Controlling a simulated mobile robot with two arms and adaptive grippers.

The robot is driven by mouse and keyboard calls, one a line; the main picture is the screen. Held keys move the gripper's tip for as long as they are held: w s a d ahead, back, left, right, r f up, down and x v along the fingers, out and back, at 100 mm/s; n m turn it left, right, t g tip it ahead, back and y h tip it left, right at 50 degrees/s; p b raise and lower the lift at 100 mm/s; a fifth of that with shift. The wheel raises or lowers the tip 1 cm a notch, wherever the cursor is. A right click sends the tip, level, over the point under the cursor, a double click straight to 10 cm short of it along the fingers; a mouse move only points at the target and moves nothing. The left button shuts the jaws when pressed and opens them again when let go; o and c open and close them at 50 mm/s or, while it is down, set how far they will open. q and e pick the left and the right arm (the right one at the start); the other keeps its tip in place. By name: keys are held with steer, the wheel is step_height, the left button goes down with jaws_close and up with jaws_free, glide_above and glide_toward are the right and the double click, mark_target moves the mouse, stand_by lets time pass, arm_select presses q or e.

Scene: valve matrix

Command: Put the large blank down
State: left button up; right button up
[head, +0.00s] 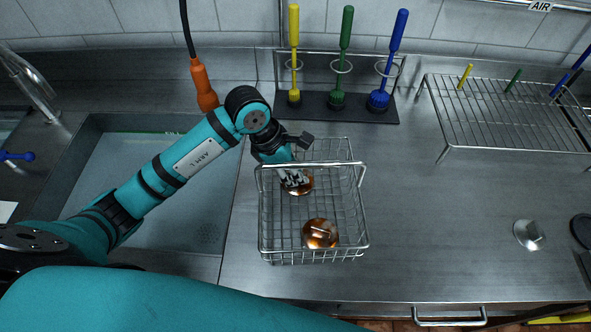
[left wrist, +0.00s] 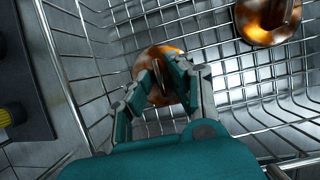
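A round copper blank (head: 304,188) with an upright tab lies at the far end inside the wire basket (head: 364,225). It also shows in the left wrist view (left wrist: 149,60). My left gripper (head: 294,182) reaches down into the basket from above. In the left wrist view its fingertips (left wrist: 163,78) close in on both sides of the tab and seem to hold it. The blank appears at the basket floor; exact contact is hard to tell. A second copper blank (head: 320,234) lies near the basket's front, apart from the first. My right gripper is not in view.
A rack with yellow, green and blue brushes (head: 337,103) stands behind the basket. A sink (head: 150,205) is at the left. A wire rack (head: 505,112) is at the back right. A small steel piece (head: 529,235) lies at the right; the counter between it and the basket is clear.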

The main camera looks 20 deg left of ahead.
arm_select(q)
steer(key=shift+o, duration=0.8)
steer(key=shift+r, duration=0.25)
steer(key=b+v, duration=0.1)
steer(key=v, duration=1.1)
steer(key=shift+b, duration=0.4)
steer(key=shift+f, duration=0.2)
